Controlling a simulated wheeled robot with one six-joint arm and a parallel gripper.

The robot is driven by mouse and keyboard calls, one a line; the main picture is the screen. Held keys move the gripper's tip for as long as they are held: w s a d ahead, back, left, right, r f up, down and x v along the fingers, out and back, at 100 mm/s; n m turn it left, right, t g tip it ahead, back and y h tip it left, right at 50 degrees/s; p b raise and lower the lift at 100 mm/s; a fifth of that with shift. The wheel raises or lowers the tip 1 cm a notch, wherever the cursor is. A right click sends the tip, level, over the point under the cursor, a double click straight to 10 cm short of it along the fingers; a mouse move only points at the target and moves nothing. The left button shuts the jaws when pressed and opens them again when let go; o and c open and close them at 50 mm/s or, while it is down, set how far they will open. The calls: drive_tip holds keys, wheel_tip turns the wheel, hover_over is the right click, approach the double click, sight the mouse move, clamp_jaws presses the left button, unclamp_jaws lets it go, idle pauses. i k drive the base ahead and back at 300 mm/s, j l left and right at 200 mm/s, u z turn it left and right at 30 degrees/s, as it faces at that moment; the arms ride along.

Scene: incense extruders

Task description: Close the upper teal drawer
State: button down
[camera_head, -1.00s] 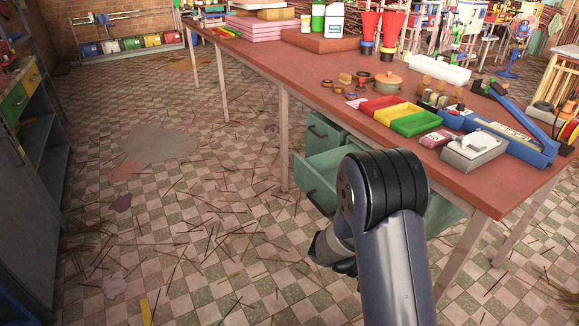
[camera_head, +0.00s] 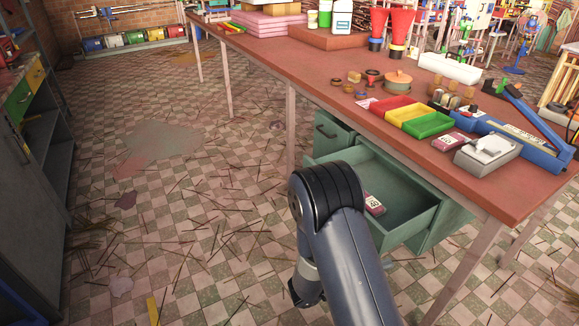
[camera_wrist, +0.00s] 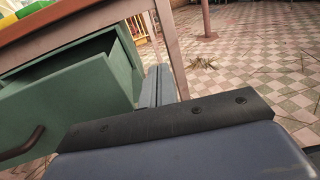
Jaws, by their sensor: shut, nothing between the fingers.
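The upper teal drawer (camera_head: 409,224) stands pulled out under the red-brown tabletop, its inside showing. A small maroon-labelled box (camera_head: 374,205) lies in it. My arm hides part of its front in the head view. In the wrist view the drawer (camera_wrist: 62,105) fills the left, with a dark bar handle on its front. My gripper (camera_wrist: 158,72) is shut and empty, its fingers beside the drawer's right end; I cannot tell if they touch it. In the head view my gripper (camera_head: 306,292) is low, in front of the drawer and partly hidden behind my arm.
The table (camera_head: 330,88) carries coloured trays (camera_head: 405,114) and a blue tool (camera_head: 520,140). A table leg (camera_head: 291,130) stands nearby. Tiled floor with scattered sticks is open at left.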

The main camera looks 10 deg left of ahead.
sight(411, 208)
drive_tip(key=i+j+u, duration=0.4)
drive_tip(key=i+j, duration=0.6)
drive_tip(key=i, duration=0.1)
